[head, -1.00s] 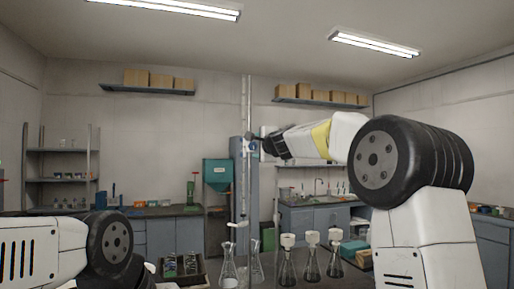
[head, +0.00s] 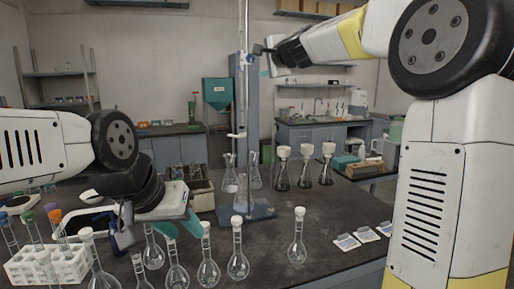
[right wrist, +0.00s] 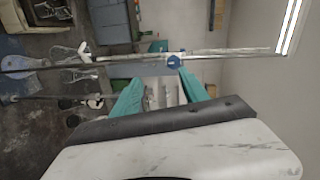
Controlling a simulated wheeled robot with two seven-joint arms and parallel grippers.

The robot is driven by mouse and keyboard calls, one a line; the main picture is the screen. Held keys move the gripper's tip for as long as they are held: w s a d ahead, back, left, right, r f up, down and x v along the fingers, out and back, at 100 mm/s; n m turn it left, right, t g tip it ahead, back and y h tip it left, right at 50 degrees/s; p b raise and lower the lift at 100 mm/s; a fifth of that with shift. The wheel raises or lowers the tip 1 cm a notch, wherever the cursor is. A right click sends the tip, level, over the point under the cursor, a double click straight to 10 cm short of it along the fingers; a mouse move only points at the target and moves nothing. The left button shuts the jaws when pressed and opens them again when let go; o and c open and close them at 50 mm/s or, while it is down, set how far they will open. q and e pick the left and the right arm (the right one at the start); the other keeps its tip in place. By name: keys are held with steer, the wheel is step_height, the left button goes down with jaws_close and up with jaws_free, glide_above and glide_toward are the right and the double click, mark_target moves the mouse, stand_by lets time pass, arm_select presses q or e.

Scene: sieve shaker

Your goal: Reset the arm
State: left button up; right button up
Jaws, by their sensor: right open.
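My right arm reaches in from the right of the head view, with its gripper end (head: 268,50) by the upper part of the burette stand. In the right wrist view the right gripper's two teal fingers (right wrist: 160,84) are apart with nothing between them. A glass burette (right wrist: 220,53) with a blue stopcock (right wrist: 173,61) crosses just beyond the fingertips; I cannot tell if they touch.
Several volumetric flasks (head: 238,262) stand at the bench's front. A white rack (head: 48,265) of tubes is at the left. The burette stand's base (head: 262,211) is mid-bench. Stoppered flasks (head: 305,168) stand behind it. The dark bench (head: 335,205) is clear at the centre right.

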steer(key=s+d+f+n+g+h, duration=0.1)
steer(key=s+d+f+n+g, duration=0.2)
steer(key=s+f, duration=0.7)
steer(key=s+d+f+n+g+h, duration=0.1)
steer(key=s+d+f+n+g, duration=0.2)
steer(key=s+f, duration=0.8)
steer(key=s+d+f+n+g+h, duration=0.1)
steer(key=s+d+f+n+g, duration=0.2)
steer(key=s+d+f+n, duration=0.3)
steer(key=s+f, duration=0.5)
steer(key=s, duration=0.8)
steer(key=shift+s+d+n+g+h, duration=0.2)
steer(key=shift+n+g+h, duration=0.1)
steer(key=shift+h, duration=0.1)
